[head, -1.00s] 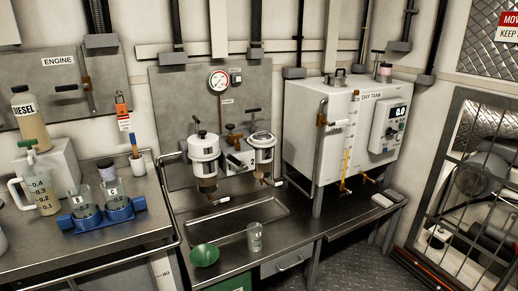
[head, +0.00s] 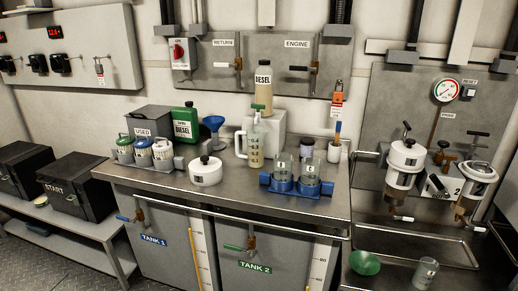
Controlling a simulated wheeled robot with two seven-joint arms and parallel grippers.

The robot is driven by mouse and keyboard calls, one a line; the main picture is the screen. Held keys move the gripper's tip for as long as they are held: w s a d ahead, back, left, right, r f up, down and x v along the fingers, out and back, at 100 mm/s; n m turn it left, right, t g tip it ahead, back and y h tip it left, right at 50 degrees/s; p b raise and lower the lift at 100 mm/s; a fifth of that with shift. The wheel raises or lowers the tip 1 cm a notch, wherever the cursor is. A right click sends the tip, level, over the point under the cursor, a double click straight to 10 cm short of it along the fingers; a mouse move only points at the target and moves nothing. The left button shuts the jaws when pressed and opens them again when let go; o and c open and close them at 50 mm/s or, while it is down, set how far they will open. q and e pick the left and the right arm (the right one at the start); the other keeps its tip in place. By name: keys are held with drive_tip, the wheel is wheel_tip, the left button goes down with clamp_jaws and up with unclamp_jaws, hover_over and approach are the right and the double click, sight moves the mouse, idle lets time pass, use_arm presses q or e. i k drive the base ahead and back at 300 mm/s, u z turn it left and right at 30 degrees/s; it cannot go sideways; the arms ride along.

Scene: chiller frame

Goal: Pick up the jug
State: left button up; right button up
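The jug (head: 256,144) is a clear measuring jug with a white handle on its left side and dark scale marks. It stands upright on the metal bench (head: 225,195), in front of a grey block. A green-topped part shows at its mouth, and the jug holds some yellowish contents. A blue rack (head: 290,187) with two glass beakers is just to its right, and a round white container (head: 206,171) is to its left. Neither of my grippers shows in the head view.
A bottle labelled DIESEL (head: 264,88) stands on the grey block (head: 272,127) behind the jug. A green can (head: 185,124), a blue funnel (head: 213,127) and a rack of used jars (head: 142,154) are further left. The bench front between the white container and blue rack is clear.

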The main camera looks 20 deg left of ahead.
sight(255, 137)
drive_tip(key=k, duration=0.55)
drive_tip(key=u, duration=0.75)
drive_tip(key=i, duration=1.45)
drive_tip(key=z, duration=0.3)
